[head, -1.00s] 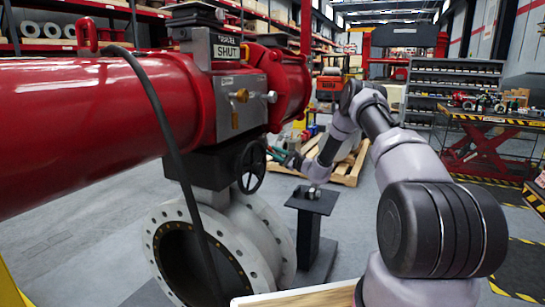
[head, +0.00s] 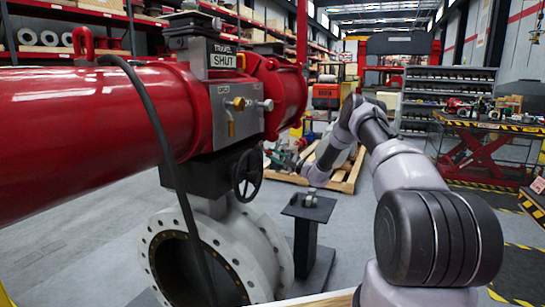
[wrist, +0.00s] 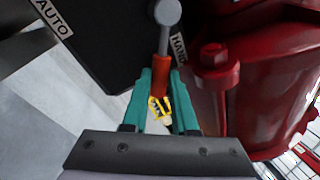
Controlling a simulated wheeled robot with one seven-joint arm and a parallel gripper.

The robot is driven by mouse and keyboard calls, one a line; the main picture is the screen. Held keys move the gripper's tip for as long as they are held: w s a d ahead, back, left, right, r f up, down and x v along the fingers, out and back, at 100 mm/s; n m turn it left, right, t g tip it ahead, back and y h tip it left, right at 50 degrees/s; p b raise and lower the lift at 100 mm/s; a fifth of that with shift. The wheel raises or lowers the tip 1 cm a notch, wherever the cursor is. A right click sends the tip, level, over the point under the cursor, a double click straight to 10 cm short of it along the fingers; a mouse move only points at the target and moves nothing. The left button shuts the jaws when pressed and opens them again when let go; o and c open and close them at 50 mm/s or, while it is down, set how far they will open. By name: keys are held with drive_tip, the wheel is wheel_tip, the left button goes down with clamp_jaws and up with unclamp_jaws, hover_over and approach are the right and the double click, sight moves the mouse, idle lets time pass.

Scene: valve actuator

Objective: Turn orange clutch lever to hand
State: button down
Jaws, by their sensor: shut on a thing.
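In the wrist view, the clutch lever (wrist: 161,72) has a grey arm running down from a round pivot at the top edge to an orange grip. My gripper (wrist: 162,80), with green fingers, is shut on the orange grip, one finger on each side. The HAND label (wrist: 179,48) is close to the right of the lever. The AUTO label (wrist: 52,18) is at the upper left of the dark housing (wrist: 110,45). In the head view, my gripper (head: 274,157) is small, just right of the black handwheel (head: 247,173); the lever cannot be made out there.
The red actuator cylinder (head: 90,115) and grey flanged valve (head: 255,245) fill the left of the head view. A red bolted part (wrist: 255,85) is close right of my gripper. A black pedestal (head: 309,208) stands near the valve; a pallet (head: 345,178) lies behind.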

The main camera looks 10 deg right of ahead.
drive_tip(key=c, duration=0.7)
unclamp_jaws()
drive_tip(key=v, duration=1.1)
